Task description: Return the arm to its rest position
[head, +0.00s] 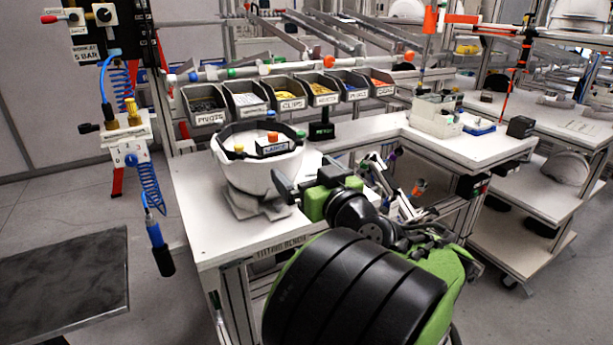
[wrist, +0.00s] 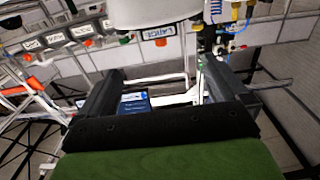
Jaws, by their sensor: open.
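My arm reaches from the lower middle of the head view toward the white workbench (head: 205,235). My gripper (head: 306,178) is at its end, just right of the white helmet shell (head: 262,178), which sits on a grey stand (head: 255,207). In the wrist view, my gripper (wrist: 160,80) has its two dark fingers wide apart, with nothing held between them. The shell (wrist: 160,12) with its label shows beyond the fingers at the top of that view. Whether a finger touches the shell cannot be told.
Labelled parts bins (head: 245,100) line the back of the bench. A blue air tool (head: 160,250) hangs at the left. A clear container (head: 436,116) and blue tray (head: 478,126) stand on the right bench.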

